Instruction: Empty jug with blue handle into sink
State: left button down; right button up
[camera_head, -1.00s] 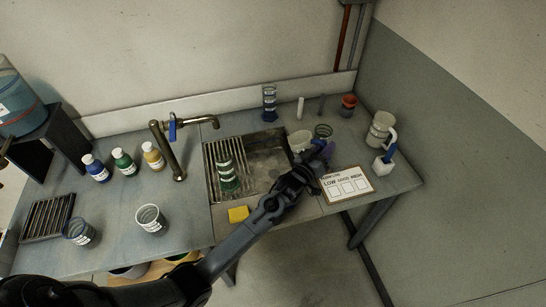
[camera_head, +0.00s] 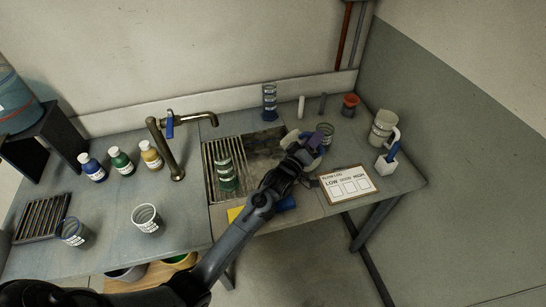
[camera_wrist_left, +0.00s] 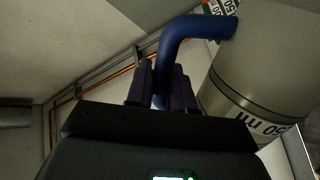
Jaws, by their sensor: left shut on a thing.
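The jug with the blue handle is pale with black volume marks. In the left wrist view its blue handle (camera_wrist_left: 185,38) runs between my purple fingers, and its body (camera_wrist_left: 240,65) fills the right side. My left gripper (camera_head: 313,147) is shut on that handle. In the head view the jug (camera_head: 290,137) is mostly hidden behind my gripper, over the right part of the sink (camera_head: 250,143). I cannot tell how far it is tilted or what is in it. My right gripper is not in view.
The tap (camera_head: 167,150) is behind left. A glass beaker (camera_head: 326,131), a card (camera_head: 347,185) and a white jug (camera_head: 381,128) are to the right. A yellow sponge (camera_head: 234,213) lies in front.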

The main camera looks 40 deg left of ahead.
pick_arm(q)
jog(key=shift+a+r+n+b, duration=0.2)
jog(key=shift+n+b, duration=0.1)
jog(key=shift+n, duration=0.2)
jog(key=shift+a, duration=0.1)
jog(key=shift+s+a+n+y, duration=0.1)
jog(key=shift+a+n+y, duration=0.15)
jog(key=shift+n+y, duration=0.15)
jog(key=shift+a+b, duration=0.1)
jog(key=shift+b, duration=0.25)
jog(key=shift+n, duration=0.3)
jog(key=shift+s+a, duration=0.1)
jog(key=shift+a, duration=0.05)
jog(key=shift+a+n, duration=0.1)
jog(key=shift+n, duration=0.2)
jog(key=shift+b, duration=0.3)
